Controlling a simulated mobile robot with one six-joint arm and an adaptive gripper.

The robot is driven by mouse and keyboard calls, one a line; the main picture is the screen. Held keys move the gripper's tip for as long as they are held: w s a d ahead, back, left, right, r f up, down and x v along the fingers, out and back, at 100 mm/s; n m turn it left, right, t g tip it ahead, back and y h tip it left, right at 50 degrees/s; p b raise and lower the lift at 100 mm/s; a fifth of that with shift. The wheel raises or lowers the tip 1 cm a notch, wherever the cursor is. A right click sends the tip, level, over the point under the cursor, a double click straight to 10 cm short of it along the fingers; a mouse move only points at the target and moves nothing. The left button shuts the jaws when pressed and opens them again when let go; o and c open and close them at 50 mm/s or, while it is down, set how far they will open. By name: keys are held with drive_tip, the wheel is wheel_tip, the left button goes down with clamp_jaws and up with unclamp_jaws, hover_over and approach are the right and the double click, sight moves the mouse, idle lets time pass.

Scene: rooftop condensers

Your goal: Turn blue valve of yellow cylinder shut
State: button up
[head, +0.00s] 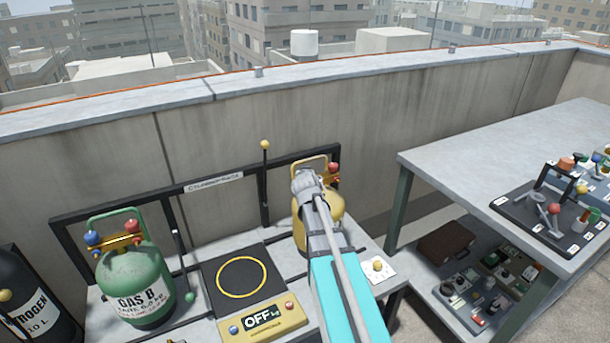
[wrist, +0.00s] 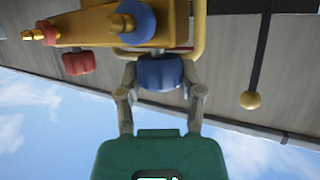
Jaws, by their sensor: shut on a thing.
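The yellow cylinder (head: 334,205) stands on the rack bench in the head view, partly hidden behind my arm. Its red valve (head: 334,168) shows at its upper right, and the red valve is also at left in the wrist view (wrist: 77,63). My gripper (head: 304,182) is at the cylinder's top left. In the wrist view my gripper's two fingers (wrist: 160,82) are shut on the blue valve (wrist: 160,72), one on each side. The blue valve is hidden in the head view. A yellow manifold (wrist: 85,28) with a blue round part (wrist: 133,20) lies beside it.
A green GAS B cylinder (head: 135,280) stands left of a scale (head: 242,277) whose display reads OFF. A black nitrogen cylinder (head: 35,305) is far left. The black rack frame (head: 110,200) runs behind. A workbench (head: 500,155) with tools stands at right.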

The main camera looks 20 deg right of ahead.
drive_tip(key=shift+w+a+m+g+h, duration=0.1)
drive_tip(key=shift+m+g+h, duration=0.7)
drive_tip(key=shift+m+h, duration=0.45)
drive_tip(key=shift+m+g+h, duration=0.5)
drive_tip(key=shift+m+h, duration=0.15)
drive_tip(key=shift+m, duration=0.1)
drive_tip(key=m+g+h, duration=0.2)
drive_tip(key=m+g, duration=0.1)
drive_tip(key=m, duration=0.1)
drive_tip(key=shift+w+g+h, duration=0.15)
drive_tip(key=shift+g+h, duration=0.25)
drive_tip(key=m+g+h, duration=0.1)
drive_tip(key=m+g, duration=0.4)
drive_tip(key=g, duration=0.1)
drive_tip(key=shift+m+g, duration=1.4)
drive_tip(key=shift+g, duration=0.1)
drive_tip(key=shift+s, duration=0.2)
drive_tip(key=o, duration=1.1)
drive_tip(key=shift+o, duration=0.3)
drive_tip(key=shift+r, duration=0.1)
